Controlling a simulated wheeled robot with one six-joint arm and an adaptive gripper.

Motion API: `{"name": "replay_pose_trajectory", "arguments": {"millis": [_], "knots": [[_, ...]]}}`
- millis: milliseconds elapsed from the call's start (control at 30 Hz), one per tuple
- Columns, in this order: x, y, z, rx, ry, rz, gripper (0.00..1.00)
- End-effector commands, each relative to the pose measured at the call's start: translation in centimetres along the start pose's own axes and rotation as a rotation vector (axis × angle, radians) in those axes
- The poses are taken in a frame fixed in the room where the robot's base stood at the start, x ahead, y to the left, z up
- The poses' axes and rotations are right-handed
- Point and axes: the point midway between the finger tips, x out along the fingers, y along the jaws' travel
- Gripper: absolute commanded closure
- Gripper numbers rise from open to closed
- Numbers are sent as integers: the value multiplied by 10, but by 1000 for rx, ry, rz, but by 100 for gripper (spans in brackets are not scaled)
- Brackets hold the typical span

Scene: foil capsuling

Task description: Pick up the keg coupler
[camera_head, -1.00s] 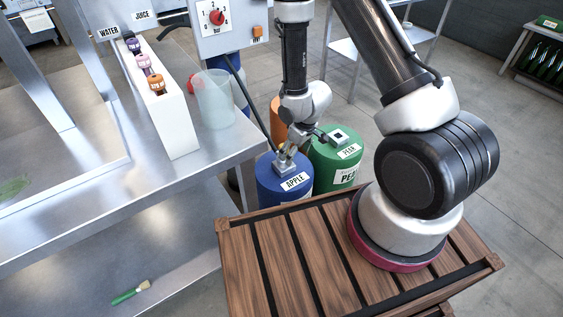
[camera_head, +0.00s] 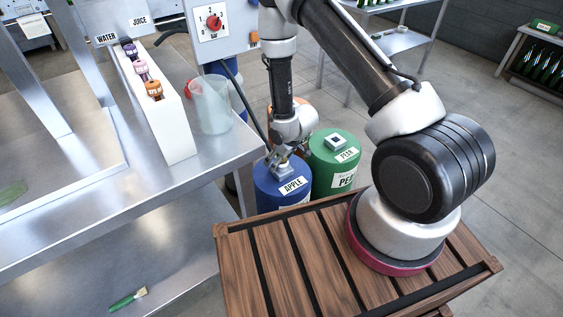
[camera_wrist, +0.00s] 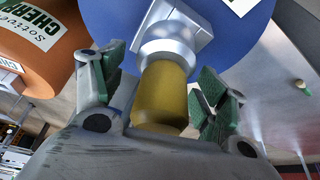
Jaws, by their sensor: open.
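The keg coupler is a yellow cylinder (camera_wrist: 161,95) on a silver metal collar and square base (camera_wrist: 172,32). It stands on top of the blue APPLE keg (camera_head: 270,192), which also fills the top of the wrist view (camera_wrist: 240,45). In the head view my gripper (camera_head: 279,160) is low over that keg and hides most of the coupler. In the wrist view my gripper (camera_wrist: 163,78) is open. Its green-padded fingers stand on either side of the coupler, with visible gaps at both sides.
A green PEAR keg (camera_head: 336,170) stands close on the right, and an orange keg (camera_wrist: 40,45) close behind. The steel bench (camera_head: 225,150) is at the left, holding a clear jug (camera_head: 213,105). A slatted wooden crate (camera_head: 285,250) is in front.

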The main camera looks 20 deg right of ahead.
Motion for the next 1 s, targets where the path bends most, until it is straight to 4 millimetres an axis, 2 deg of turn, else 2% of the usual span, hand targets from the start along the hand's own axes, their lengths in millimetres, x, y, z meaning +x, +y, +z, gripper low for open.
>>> {"name": "replay_pose_trajectory", "arguments": {"millis": [67, 300, 400, 767, 867, 1000], "knots": [[0, 0, 0, 0, 0, 0, 30], [0, 0, 0, 0, 0, 0, 74], [0, 0, 0, 0, 1, 0, 89], [-8, 0, -4, -1, 2, 0, 89], [-19, 0, -9, -2, 4, 1, 89], [-44, 1, -20, 0, 5, 1, 89]]}}
